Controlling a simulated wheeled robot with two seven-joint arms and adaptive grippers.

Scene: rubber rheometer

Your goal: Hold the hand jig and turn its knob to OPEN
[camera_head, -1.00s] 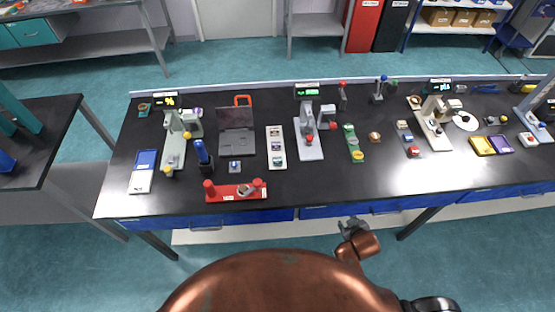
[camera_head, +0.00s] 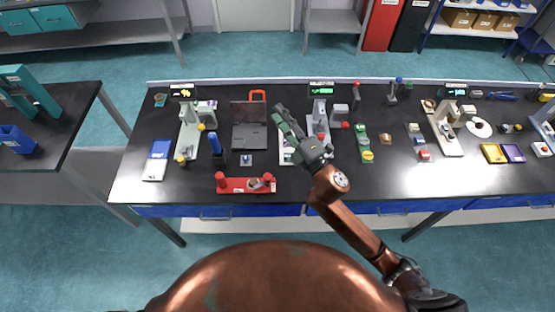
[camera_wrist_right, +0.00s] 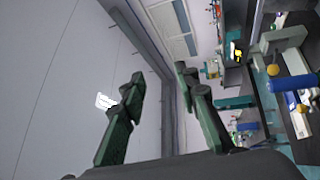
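A red fixture (camera_head: 232,186) with an upright red post at each end and a small grey part near its right post lies at the front of the bench; it looks like the hand jig. I cannot read any OPEN mark on it. My right gripper (camera_head: 285,118) is raised over the bench, up and to the right of the jig in the head view and apart from it. Its two green fingers stand apart and empty in the right wrist view (camera_wrist_right: 160,78). The jig does not show clearly there. My left gripper is not in view.
A blue-handled tool (camera_head: 216,146) and a laptop-like case (camera_head: 250,137) stand behind the jig. A white-and-blue tray (camera_head: 157,161) lies at left. Presses with green displays (camera_head: 321,88) line the back. Bare bench shows right of the jig.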

